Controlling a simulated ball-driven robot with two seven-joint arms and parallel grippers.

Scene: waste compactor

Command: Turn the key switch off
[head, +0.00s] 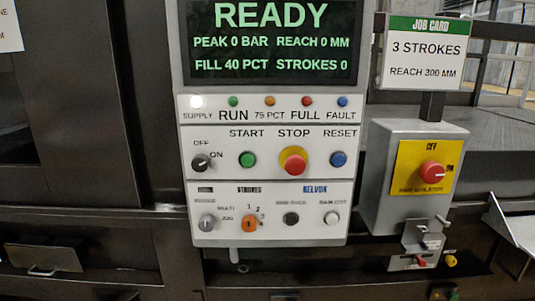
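On the control panel (266,170), a dark round switch (200,162) sits at the left between the labels OFF and ON. Its light pointer seems to point right, toward ON. Whether a key is in it is too small to tell. A grey knob (207,222) sits below it, beside the labels MULTI and JOG. The display (272,45) reads READY, and the white SUPPLY lamp (197,102) is lit. Neither of my grippers is in view.
Green START (247,160), red STOP (293,163) and blue RESET (338,159) buttons share the switch's row. An orange selector (249,224) is below. A grey isolator box (413,180) with a red knob stands at right, under a job card (424,53). Space before the panel looks clear.

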